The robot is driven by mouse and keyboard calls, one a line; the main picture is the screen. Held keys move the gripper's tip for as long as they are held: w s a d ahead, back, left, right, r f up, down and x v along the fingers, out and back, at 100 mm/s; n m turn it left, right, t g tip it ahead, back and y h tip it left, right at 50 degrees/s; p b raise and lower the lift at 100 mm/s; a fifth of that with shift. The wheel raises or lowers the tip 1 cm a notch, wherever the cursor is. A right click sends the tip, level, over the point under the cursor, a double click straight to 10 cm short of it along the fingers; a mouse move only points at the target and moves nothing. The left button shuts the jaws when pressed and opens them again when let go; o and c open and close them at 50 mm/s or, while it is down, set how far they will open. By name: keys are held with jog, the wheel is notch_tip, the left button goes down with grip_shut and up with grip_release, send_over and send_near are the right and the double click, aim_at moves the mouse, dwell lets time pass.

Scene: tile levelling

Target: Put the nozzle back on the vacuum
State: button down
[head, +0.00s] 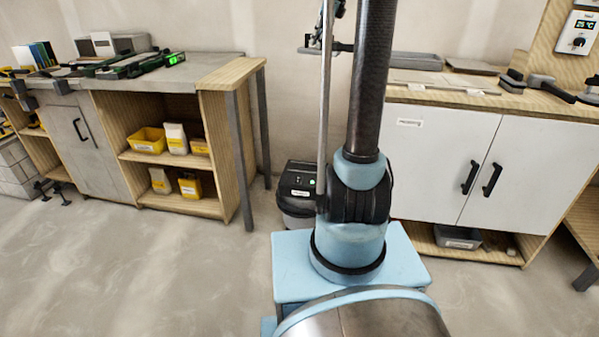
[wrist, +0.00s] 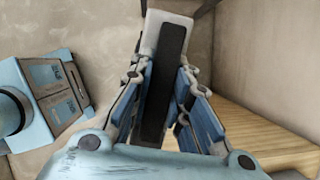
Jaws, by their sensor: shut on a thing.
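In the wrist view my gripper (wrist: 161,76) has its blue-padded fingers on either side of a long pale piece with a dark strip, which looks like the nozzle (wrist: 151,45). It is shut on this piece, which points away from the palm. The lower end of the piece is hidden by the palm. Neither gripper nor nozzle can be made out clearly in the head view.
A left workbench (head: 215,75) has open shelves with yellow bins (head: 148,139). A right cabinet (head: 455,160) has white doors and tools on its top (head: 528,84). In the wrist view a wooden surface (wrist: 255,130) lies close at the right. The floor (head: 140,265) at front left is clear.

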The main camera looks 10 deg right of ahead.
jog(key=shift+a, duration=0.15)
jog(key=w+f+n, duration=0.1)
jog(key=w+f, duration=0.4)
jog(key=f, duration=0.8)
jog(key=w+f, duration=0.4)
jog(key=f, duration=0.8)
jog(key=w+f+n, duration=0.1)
jog(key=w+f, duration=0.4)
jog(key=f, duration=0.8)
jog(key=shift+g, duration=0.5)
jog(key=shift+s+a+f, duration=0.25)
jog(key=shift+a+f, duration=0.05)
jog(key=shift+f, duration=3.5)
jog(key=shift+s+a+f, duration=0.25)
jog(key=shift+a+f, duration=0.05)
jog(key=shift+f, duration=3.5)
jog(key=shift+s+a+f, duration=0.25)
jog(key=shift+a+f, duration=0.05)
jog(key=shift+f, duration=3.5)
jog(key=c, duration=1.5)
grip_release()
